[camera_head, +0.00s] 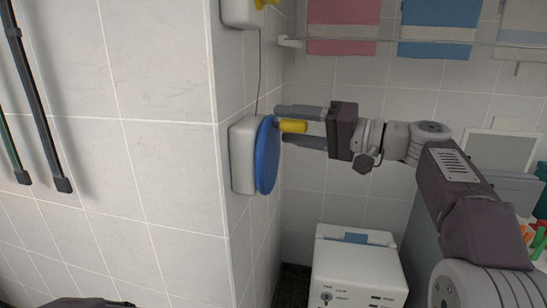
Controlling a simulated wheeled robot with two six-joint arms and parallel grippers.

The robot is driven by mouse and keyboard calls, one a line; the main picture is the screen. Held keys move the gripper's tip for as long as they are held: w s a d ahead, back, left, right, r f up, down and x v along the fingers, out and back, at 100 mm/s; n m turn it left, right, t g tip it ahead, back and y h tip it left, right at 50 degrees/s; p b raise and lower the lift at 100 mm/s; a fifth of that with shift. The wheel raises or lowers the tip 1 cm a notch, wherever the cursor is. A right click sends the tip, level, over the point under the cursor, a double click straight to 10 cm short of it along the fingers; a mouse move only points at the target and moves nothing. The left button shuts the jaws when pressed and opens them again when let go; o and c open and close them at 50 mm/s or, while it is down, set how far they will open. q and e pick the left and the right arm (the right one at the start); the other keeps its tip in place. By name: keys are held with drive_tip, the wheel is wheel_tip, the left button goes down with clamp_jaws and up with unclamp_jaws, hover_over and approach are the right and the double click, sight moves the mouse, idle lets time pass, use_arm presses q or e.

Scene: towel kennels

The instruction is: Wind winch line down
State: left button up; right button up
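A winch sits on the side face of the tiled wall corner: a white housing (242,155) with a round blue wheel (267,165) and a yellow crank knob (293,127) near the wheel's upper part. A thin line (259,75) runs straight up from the winch to a second white box (241,13) with a yellow part (266,3) on it. My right gripper (285,126) reaches in from the right, its fingers apart, one above and one below the knob. Whether they touch the knob is hard to tell. My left gripper is out of view.
A white appliance (357,277) with dials stands on the floor below. A pink towel (342,28) and a blue towel (437,30) hang from a rail at the back. Dark poles (38,105) hang on the left wall.

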drive_tip(key=w+d+v, duration=0.1)
drive_tip(key=w+v, duration=0.1)
drive_tip(key=v, duration=0.6)
drive_tip(key=shift+s+d, duration=0.25)
drive_tip(key=shift+d, duration=0.15)
